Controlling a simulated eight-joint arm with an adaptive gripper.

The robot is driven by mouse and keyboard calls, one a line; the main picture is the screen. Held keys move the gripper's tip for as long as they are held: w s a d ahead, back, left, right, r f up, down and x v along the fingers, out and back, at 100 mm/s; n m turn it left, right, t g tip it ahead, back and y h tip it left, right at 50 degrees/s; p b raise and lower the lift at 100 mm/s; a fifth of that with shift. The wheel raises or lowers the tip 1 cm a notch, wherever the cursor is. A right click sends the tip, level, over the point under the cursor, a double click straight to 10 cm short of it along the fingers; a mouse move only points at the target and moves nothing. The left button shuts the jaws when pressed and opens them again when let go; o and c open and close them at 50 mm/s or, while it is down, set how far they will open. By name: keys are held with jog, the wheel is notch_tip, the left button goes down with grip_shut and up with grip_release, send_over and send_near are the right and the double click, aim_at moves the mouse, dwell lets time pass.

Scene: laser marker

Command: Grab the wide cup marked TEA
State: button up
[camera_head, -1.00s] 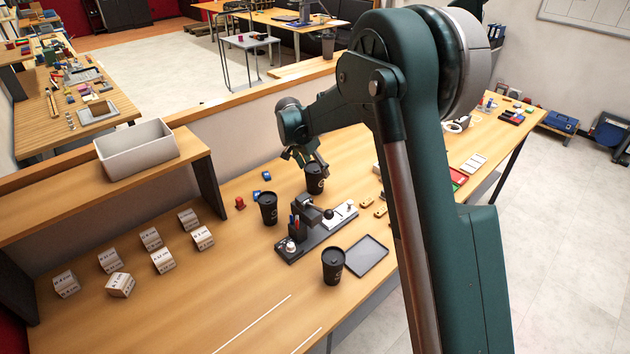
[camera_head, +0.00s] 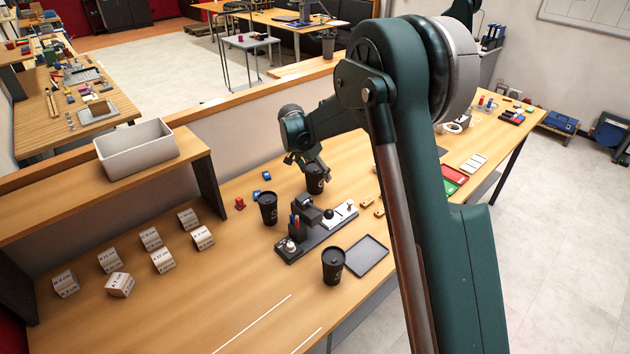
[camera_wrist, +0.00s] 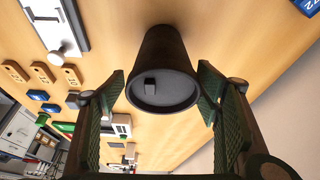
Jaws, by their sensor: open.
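One cup (camera_head: 315,180) is at the back, right under my gripper (camera_head: 308,166). A second cup (camera_head: 267,208) stands to the left of the black device, and a third cup (camera_head: 333,266) stands near the front edge. In the wrist view a dark cup (camera_wrist: 162,75) fills the middle, between the two green-padded fingers of my gripper (camera_wrist: 162,98). The fingers are apart, with gaps on both sides of the cup. I cannot read the marking on any cup, so I cannot tell which is TEA.
A black laser device (camera_head: 312,232) stands in front of the back cup. A dark tray (camera_head: 367,255) lies to the right of the front cup. Several labelled white blocks (camera_head: 162,260) stand at the left. Small blue blocks (camera_head: 262,176) and a red piece (camera_head: 240,203) lie near the left cup.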

jog(key=shift+b+x, duration=0.35)
jog(key=shift+x, duration=2.25)
jog(key=shift+w+a, duration=0.1)
jog(key=shift+a, duration=0.05)
jog(key=c, duration=0.6)
